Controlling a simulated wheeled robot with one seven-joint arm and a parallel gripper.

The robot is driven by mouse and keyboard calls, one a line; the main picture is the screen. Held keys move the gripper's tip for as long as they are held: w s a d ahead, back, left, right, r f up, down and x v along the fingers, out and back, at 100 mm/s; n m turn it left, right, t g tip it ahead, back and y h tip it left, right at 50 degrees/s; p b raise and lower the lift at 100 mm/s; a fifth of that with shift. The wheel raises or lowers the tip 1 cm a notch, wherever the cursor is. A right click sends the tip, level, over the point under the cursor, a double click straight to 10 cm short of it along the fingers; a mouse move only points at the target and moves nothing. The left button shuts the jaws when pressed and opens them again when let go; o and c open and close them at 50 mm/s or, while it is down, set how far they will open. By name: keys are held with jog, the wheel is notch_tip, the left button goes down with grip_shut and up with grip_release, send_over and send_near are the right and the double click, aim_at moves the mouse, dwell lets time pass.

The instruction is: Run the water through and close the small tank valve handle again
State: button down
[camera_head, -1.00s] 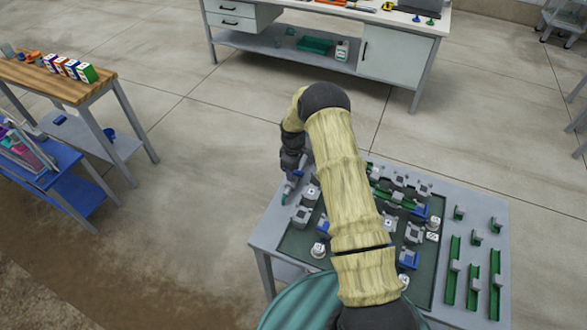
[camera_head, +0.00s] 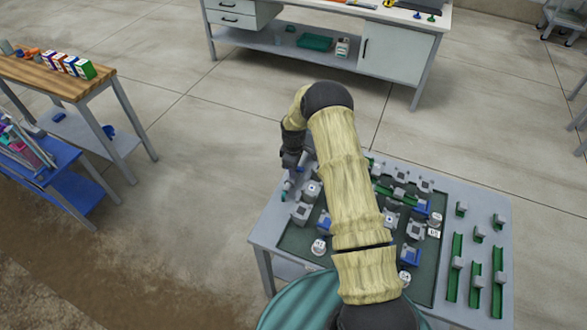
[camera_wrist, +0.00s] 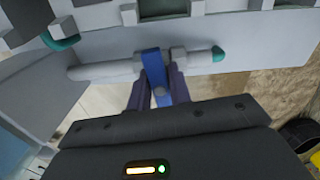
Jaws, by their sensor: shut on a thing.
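The small tank valve handle (camera_wrist: 152,66) is a blue lever in the wrist view. It sits across a pale grey pipe (camera_wrist: 105,70) with a teal tip at its right end. My gripper (camera_wrist: 158,92) has its two dark fingers shut on the blue handle, one on each side. In the head view my gripper (camera_head: 291,176) is at the left edge of the skid table, beside the pipe's teal end (camera_head: 284,196). The handle is too small and too covered by the wrist there to make out clearly. No running water can be made out.
The skid table (camera_head: 478,187) carries grey blocks, green channels and blue parts on a dark green panel; my arm covers its middle. A teal round tank (camera_head: 290,310) stands at the front. A wooden-top bench (camera_head: 50,83) and a blue cart (camera_head: 80,190) are at left.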

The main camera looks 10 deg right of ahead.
jog(key=n, duration=0.4)
jog(key=shift+f+b, duration=0.1)
jog(key=shift+b, duration=0.2)
jog(key=n, duration=0.9)
jog(key=shift+n, duration=0.4)
jog(key=n, duration=0.4)
jog(key=shift+s, duration=0.1)
jog(key=c, duration=1.2)
grip_release()
notch_tip(320, 180, up, 10)
jog(key=p, duration=0.6)
